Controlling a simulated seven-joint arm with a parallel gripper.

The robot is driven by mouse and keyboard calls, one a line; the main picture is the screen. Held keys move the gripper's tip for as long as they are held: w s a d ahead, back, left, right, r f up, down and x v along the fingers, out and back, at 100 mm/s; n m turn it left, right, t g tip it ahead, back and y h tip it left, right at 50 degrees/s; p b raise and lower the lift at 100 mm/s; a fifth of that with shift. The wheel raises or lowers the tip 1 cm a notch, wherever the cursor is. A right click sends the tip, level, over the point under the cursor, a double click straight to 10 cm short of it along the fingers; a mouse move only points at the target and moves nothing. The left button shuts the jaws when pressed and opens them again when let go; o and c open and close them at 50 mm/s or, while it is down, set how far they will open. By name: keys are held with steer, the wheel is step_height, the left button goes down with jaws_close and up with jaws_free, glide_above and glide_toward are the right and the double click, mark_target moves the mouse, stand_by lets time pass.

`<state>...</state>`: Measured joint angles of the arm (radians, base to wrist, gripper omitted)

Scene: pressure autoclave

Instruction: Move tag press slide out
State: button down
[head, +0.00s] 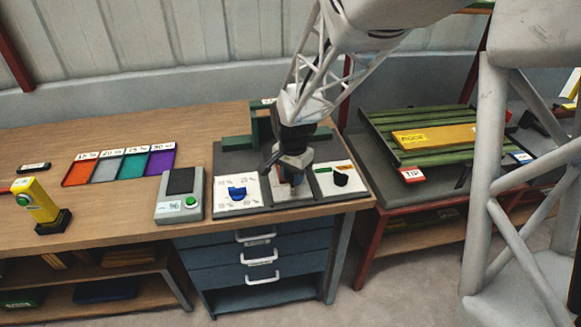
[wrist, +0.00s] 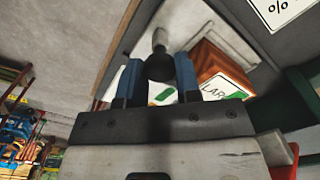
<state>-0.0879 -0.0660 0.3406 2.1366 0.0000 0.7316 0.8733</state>
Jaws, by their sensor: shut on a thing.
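The tag press appears to be the dark grey base (head: 228,158) with a green upright frame (head: 256,128) at its back, on the right end of the workbench. My gripper (head: 292,178) is low over the middle of this base, pointing down. In the wrist view, its two blue fingers (wrist: 159,78) are shut on a dark round knob (wrist: 160,65) with a grey stem. A pale grey plate (wrist: 232,38) lies behind the knob, with a brown block (wrist: 208,60) bearing a partly hidden label beside it. The gripper hides most of the slide area in the head view.
White panels with a blue knob (head: 237,193) and a black knob (head: 340,179) flank my gripper. A grey device with a green button (head: 191,201), coloured trays (head: 133,165) and a yellow device (head: 38,202) stand left. A green slatted rack (head: 420,130) is at right.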

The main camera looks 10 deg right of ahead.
steer(key=shift+s, duration=2.45)
steer(key=c, duration=0.8)
jaws_free()
step_height(320, 180, up, 8)
steer(key=shift+f, duration=0.1)
